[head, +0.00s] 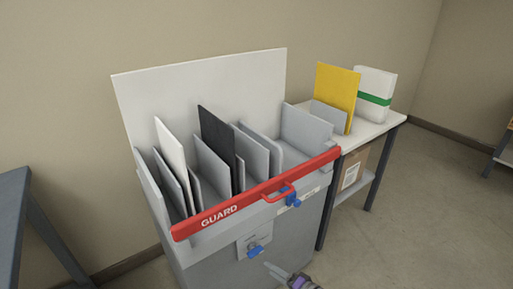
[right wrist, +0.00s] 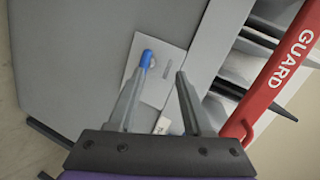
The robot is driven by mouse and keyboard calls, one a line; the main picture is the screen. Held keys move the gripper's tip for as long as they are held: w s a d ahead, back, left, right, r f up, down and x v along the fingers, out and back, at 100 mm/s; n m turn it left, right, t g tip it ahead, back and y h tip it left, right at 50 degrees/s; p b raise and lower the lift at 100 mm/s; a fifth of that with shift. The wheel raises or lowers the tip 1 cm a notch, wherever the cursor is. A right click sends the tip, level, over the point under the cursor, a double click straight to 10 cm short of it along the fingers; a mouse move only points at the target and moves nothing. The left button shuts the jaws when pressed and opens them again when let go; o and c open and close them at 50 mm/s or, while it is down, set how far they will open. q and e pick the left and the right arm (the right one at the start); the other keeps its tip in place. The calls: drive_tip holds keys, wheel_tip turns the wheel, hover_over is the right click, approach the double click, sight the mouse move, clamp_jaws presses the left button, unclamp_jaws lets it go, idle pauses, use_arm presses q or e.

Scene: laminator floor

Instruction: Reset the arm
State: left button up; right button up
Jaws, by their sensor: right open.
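My right gripper (head: 276,272) is low at the front of the grey machine (head: 205,265) in the head view. In the right wrist view its two fingers (right wrist: 164,75) are apart, with nothing between them. A blue knob (head: 254,251) sits on a light plate (head: 243,242) on the machine's front. In the right wrist view the knob (right wrist: 147,58) appears by the tip of the left finger; I cannot tell whether they touch. The red guard bar (head: 222,211) lies across the front of the machine's top. My left gripper is not in view.
A dark panel (head: 216,135) and a white panel (head: 171,150) stand among grey dividers. A blue latch (head: 292,199) is below the guard's handle. A side table (head: 381,129) holds a yellow sheet (head: 337,84) and a white pack (head: 375,84).

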drive_tip(key=s+d+r+n+g+h, duration=0.2)
drive_tip(key=s+d+h, duration=0.15)
drive_tip(key=s, duration=0.55)
drive_tip(key=s+d+r+n+g+h, duration=0.25)
drive_tip(key=s+d, duration=0.25)
drive_tip(key=s, duration=0.5)
drive_tip(key=s+d+r+n+g+h, duration=0.2)
drive_tip(key=s+d+r+h, duration=0.15)
drive_tip(key=s, duration=0.55)
use_arm(q)
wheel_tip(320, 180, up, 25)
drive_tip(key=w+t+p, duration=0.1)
drive_tip(key=p, duration=2.1)
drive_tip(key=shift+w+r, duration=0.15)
use_arm(e)
wheel_tip(320, 180, up, 24)
drive_tip(key=w+t, duration=0.1)
drive_tip(key=shift+w+h, duration=0.2)
drive_tip(key=shift+h, duration=0.15)
drive_tip(key=shift+s+f, duration=0.1)
drive_tip(key=shift+s, duration=0.05)
